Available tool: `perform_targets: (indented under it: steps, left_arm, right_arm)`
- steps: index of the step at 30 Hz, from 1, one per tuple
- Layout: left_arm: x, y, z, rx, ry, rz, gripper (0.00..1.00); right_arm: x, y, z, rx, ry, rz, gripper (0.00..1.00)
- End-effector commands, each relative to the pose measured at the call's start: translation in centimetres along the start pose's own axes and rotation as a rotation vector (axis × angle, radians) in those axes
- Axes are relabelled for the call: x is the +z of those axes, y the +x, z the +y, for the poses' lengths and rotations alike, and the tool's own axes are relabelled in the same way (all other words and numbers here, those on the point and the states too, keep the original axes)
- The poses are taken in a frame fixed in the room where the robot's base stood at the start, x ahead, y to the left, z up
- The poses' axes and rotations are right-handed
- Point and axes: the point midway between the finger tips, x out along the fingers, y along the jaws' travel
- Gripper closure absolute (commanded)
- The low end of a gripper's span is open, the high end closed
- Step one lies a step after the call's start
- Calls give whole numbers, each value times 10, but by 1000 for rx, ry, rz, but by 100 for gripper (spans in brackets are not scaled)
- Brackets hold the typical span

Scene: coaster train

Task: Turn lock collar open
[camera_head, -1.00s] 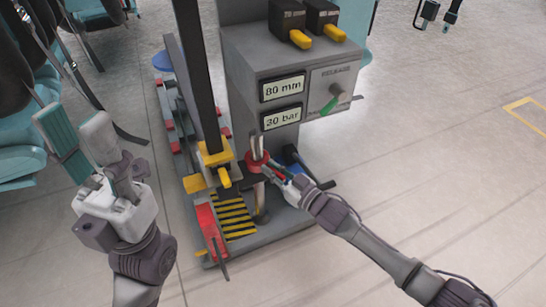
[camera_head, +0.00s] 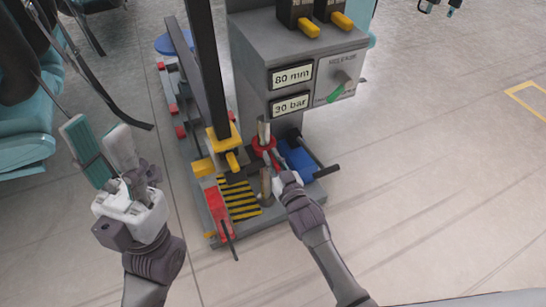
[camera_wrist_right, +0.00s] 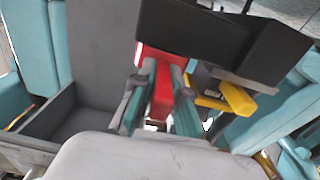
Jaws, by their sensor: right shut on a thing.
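The lock collar (camera_head: 259,145) is a red ring around an upright grey post at the front of the machine, below the displays. My right gripper (camera_head: 275,166) reaches it from the front right and is shut on it; its fingers partly hide it. In the right wrist view, the red collar (camera_wrist_right: 162,100) shows between the two teal-padded fingers (camera_wrist_right: 158,104). My left gripper (camera_head: 100,148) is open and empty in the air, well left of the machine.
The machine's control box (camera_head: 300,70) shows "80 mm" and "30 bar", with a green-tipped release lever (camera_head: 337,91) on its panel. A yellow clamp (camera_head: 222,140) stands left of the collar, a blue part (camera_head: 298,158) right of it.

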Motion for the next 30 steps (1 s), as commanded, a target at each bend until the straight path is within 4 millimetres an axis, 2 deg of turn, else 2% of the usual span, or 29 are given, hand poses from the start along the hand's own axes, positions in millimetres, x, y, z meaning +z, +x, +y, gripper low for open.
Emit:
perform_targets:
  steps: [5,6,10,11,22,26,30]
  left_arm:
    - [0,0,0,0,0,0,60]
    - [0,0,0,0,0,0,60]
    - [0,0,0,0,0,0,60]
    - [0,0,0,0,0,0,60]
    - [0,-1,-1,-3,1,-3,60]
    - [0,-1,0,-2,1,-2,60]
    - [0,-1,0,-1,1,-1,60]
  right_arm:
    - [-1,1,-2,-3,1,3,100]
    - [-1,1,-2,-3,1,3,84]
    - [-1,1,-1,-3,1,3,62]
    - [-1,1,-1,-3,1,3,60]
    - [0,-6,0,-1,1,0,60]
    - [1,-26,0,-2,0,-1,60]
    - [1,-57,0,-2,0,-2,60]
